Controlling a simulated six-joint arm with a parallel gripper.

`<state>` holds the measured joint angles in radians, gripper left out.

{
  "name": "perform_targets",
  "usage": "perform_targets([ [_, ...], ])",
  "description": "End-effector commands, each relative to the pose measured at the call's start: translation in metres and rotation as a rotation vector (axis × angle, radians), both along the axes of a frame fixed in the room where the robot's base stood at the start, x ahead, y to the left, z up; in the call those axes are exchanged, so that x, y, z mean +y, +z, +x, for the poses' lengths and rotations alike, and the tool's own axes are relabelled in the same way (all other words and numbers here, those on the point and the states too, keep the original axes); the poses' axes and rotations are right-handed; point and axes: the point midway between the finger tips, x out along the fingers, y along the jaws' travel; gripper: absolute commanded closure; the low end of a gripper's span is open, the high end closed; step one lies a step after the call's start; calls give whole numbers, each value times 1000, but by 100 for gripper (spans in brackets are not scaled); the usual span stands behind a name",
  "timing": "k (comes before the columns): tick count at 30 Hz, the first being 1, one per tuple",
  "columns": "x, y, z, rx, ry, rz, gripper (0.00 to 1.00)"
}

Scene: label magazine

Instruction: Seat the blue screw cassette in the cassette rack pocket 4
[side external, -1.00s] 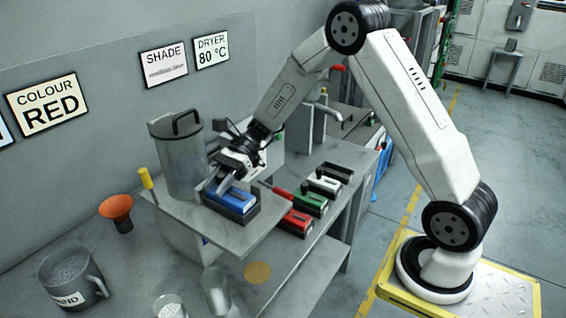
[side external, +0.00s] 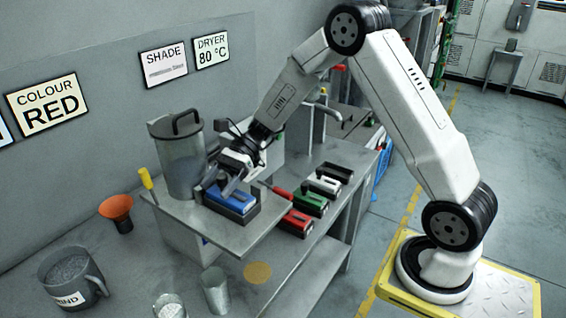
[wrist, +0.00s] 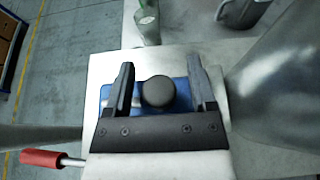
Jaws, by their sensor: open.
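The blue screw cassette (side external: 231,199) sits in a dark holder on the raised grey shelf in the side view. My gripper (side external: 224,186) is directly above it, pointing down, with its fingers close around its upper part. In the wrist view the blue cassette (wrist: 181,90) shows between and behind the two open fingers, with a dark round knob (wrist: 158,92) in the middle. I cannot tell whether the fingers touch it. The cassette rack holds red (side external: 297,221), green (side external: 311,203) and white (side external: 323,186) cassettes; the black pocket (side external: 338,172) at its far end looks empty. Pocket numbers are not readable.
A tall metal canister (side external: 180,160) stands close to the left of my gripper. An orange funnel (side external: 116,208), a grey mug (side external: 72,278) and two cups stand lower at left and front. Air above the rack is free.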

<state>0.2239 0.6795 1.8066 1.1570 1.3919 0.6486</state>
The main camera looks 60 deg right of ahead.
Motion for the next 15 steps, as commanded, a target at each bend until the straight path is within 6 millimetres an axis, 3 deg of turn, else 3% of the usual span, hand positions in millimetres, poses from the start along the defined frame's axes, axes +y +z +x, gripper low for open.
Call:
perform_targets([
  [15,-56,23,2,-2,-1,-1,28],
])
